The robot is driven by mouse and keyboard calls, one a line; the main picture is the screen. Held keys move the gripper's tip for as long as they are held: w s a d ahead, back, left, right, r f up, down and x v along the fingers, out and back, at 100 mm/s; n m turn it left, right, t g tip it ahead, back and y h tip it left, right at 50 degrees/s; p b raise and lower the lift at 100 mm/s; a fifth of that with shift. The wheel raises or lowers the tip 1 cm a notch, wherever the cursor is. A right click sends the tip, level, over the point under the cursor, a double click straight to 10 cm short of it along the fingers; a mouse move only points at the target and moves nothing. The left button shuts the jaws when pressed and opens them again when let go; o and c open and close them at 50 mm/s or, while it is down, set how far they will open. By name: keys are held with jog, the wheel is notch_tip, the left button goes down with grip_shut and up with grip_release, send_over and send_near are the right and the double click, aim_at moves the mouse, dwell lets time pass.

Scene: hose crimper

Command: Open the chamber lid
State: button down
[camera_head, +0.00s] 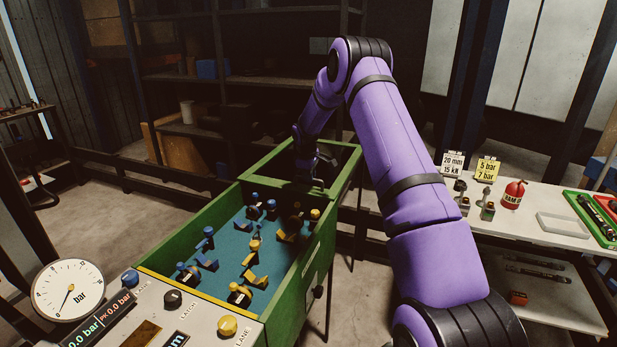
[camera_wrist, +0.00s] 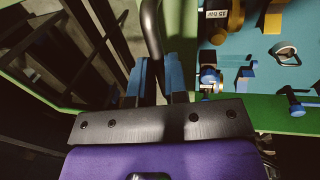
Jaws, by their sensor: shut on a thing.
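The chamber is a long green box (camera_head: 310,266) in the head view, with a teal floor (camera_head: 228,245) bearing blue and yellow fittings. A green frame (camera_head: 262,163) at its far end looks like part of the lid; I cannot tell its exact angle. My gripper (camera_head: 312,172) is at this far end, partly dark against the background. In the wrist view, the blue fingers of my gripper (camera_wrist: 158,82) are shut around a black bar handle (camera_wrist: 151,35). Where the handle joins the lid is hidden. The teal floor also shows at upper right of the wrist view (camera_wrist: 250,85).
A control panel with a yellow knob (camera_head: 227,325) and a pressure gauge (camera_head: 68,290) is at the near left. A white bench (camera_head: 545,205) on the right bears cards, small fittings, a red bottle (camera_head: 513,194) and a green tray (camera_head: 590,214). Dark shelves stand behind.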

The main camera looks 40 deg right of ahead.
jog(key=c, duration=1.1)
grip_release()
jog(key=shift+c, duration=0.2)
notch_tip(320, 180, up, 11)
jog(key=s+a, duration=0.1)
jog(key=a, duration=0.1)
jog(key=shift+f, duration=0.2)
